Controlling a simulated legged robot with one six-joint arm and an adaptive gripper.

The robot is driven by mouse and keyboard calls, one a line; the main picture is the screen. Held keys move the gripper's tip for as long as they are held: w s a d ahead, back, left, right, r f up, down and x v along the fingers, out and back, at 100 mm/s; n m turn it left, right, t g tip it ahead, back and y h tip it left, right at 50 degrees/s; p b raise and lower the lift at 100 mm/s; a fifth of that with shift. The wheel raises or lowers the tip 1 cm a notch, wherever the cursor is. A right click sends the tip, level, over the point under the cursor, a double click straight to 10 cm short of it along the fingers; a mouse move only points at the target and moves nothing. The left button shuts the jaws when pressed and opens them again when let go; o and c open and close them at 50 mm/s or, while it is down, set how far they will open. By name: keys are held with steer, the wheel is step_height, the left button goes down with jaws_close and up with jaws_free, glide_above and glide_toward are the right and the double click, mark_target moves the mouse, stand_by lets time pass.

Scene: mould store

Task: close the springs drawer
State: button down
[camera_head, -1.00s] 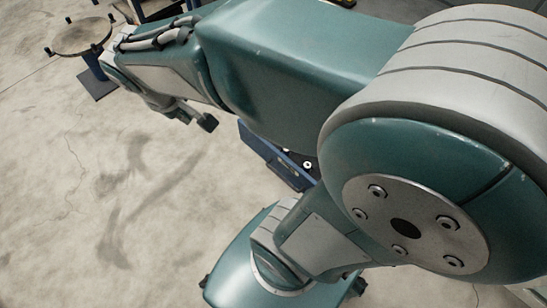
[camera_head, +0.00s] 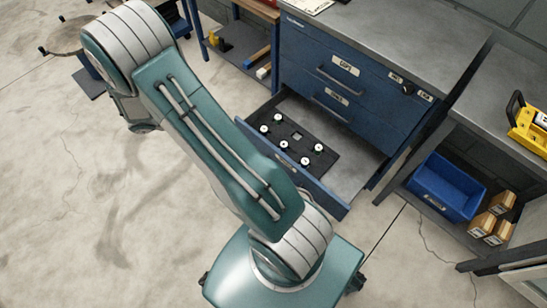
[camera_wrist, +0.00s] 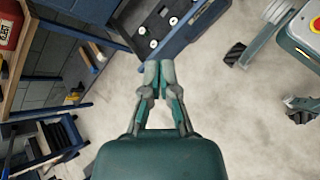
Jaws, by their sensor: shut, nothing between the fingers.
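The open drawer (camera_head: 328,198) is the lowest one of a blue cabinet (camera_head: 300,62) in the head view, pulled well out. A dark insert with several white-topped round parts lies inside it; the small label on its front is too small to read. In the wrist view the drawer (camera_wrist: 191,36) shows at the top, with white round parts in it. In the head view my arm hides the gripper.
Two labelled drawers above are shut. At right, a blue bin (camera_head: 446,188) and small cardboard boxes (camera_head: 490,222) sit on a low shelf under a bench with a yellow case (camera_head: 530,125). A round stand (camera_head: 75,38) is at the far left. The floor at left is clear.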

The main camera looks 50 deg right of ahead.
steer(key=s+d+f+n+h, duration=0.1)
steer(key=d+f+n+h, duration=0.15)
steer(key=f, duration=0.65)
steer(key=s+d+f+n+h, duration=0.1)
steer(key=f+n, duration=0.2)
steer(key=f, duration=0.6)
steer(key=n+t+h, duration=0.2)
steer(key=n, duration=0.3)
glide_toward(278, 155)
steer(key=shift+m+y, duration=0.25)
steer(key=shift+y, duration=0.1)
steer(key=x, duration=0.7)
steer(key=shift+d+r, duration=0.2)
steer(key=shift+d, duration=0.05)
